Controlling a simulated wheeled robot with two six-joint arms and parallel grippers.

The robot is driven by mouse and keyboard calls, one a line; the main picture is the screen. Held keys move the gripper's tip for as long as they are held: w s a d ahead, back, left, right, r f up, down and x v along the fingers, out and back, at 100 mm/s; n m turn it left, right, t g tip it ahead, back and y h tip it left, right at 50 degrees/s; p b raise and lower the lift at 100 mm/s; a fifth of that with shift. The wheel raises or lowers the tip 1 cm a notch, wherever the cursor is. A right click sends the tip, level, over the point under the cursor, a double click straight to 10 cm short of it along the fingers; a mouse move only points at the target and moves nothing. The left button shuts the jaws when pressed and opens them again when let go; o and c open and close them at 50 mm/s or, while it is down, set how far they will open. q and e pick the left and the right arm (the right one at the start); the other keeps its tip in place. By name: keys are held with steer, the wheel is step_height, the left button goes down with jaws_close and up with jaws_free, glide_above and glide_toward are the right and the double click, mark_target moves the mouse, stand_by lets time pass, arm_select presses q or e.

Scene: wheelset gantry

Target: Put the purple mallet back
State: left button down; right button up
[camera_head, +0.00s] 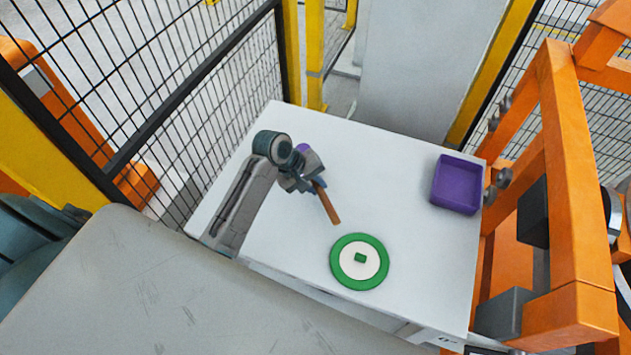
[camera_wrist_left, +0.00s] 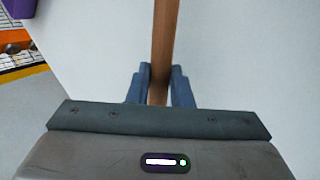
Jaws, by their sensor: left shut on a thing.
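The purple mallet has a brown handle (camera_head: 328,204) that points down and right in the head view. Its purple head (camera_head: 302,148) shows only as a small patch behind my left gripper (camera_head: 314,184). My left gripper is shut on the handle, which also runs up between the fingers in the left wrist view (camera_wrist_left: 161,50). It is above the white table (camera_head: 410,175); the exact height is hard to tell. A purple open tray (camera_head: 456,185) sits at the table's right side, apart from the mallet. My right gripper is not in view.
A green round mat (camera_head: 344,275) with a white centre and a small green block (camera_head: 360,258) lies near the table's front edge. An orange gantry frame (camera_head: 567,140) stands right of the table. Black mesh fencing borders the left. The table between gripper and tray is clear.

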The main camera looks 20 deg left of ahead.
arm_select(q)
steer(key=shift+f, duration=0.2)
steer(key=c, duration=1.3)
jaws_free()
steer(key=shift+f, duration=0.15)
steer(key=shift+r, duration=0.3)
steer(key=b+v, duration=0.2)
steer(key=v, duration=1)
steer(key=shift+r, duration=0.1)
